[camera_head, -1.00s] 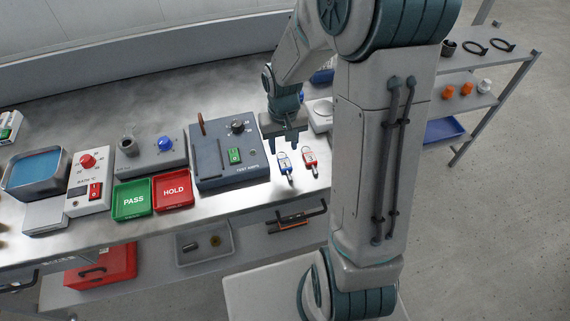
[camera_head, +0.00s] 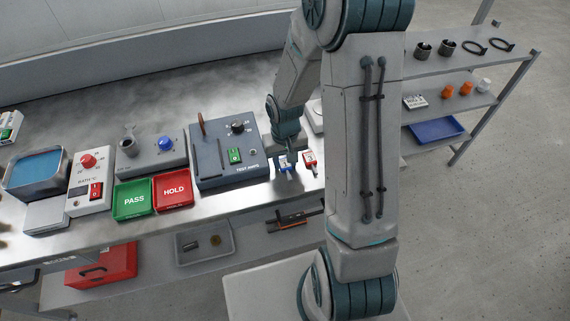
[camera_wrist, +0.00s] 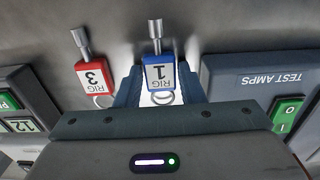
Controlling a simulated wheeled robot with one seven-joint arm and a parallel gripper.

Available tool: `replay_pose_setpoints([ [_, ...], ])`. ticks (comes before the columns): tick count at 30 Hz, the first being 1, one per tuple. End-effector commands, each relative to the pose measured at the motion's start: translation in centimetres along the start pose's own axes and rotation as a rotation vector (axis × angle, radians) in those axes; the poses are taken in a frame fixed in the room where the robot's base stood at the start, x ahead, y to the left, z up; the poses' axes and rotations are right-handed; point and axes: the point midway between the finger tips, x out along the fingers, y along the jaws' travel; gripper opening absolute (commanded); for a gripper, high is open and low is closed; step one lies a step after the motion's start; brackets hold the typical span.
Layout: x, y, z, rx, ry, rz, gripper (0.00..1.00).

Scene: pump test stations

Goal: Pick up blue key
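The blue key (camera_wrist: 160,77), labelled RIG 1, lies on the metal bench with its shaft pointing up in the wrist view. My gripper (camera_wrist: 160,86) is open, with one finger on each side of the key's tag; narrow gaps seem to show beside the tag. In the head view my gripper (camera_head: 284,164) is low over the bench and partly covers the blue key (camera_head: 286,175). How far the fingertips are above the bench is not clear.
A red key (camera_wrist: 92,76), labelled RIG 3, lies close beside the blue key. The test amps box (camera_head: 226,158) stands on the key's other side. Red HOLD (camera_head: 174,189) and green PASS (camera_head: 133,199) trays sit further left. The bench's front edge is close.

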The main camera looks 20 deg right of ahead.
Motion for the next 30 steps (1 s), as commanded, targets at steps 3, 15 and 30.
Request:
replay_pose_setpoints([
  [3,0.0,0.0,0.0,0.000,0.000,0.000,0.08],
  [15,-0.4,0.0,-0.1,0.001,0.001,0.000,0.08],
  [30,-6.4,4.1,-0.1,0.010,0.004,0.001,0.08],
])
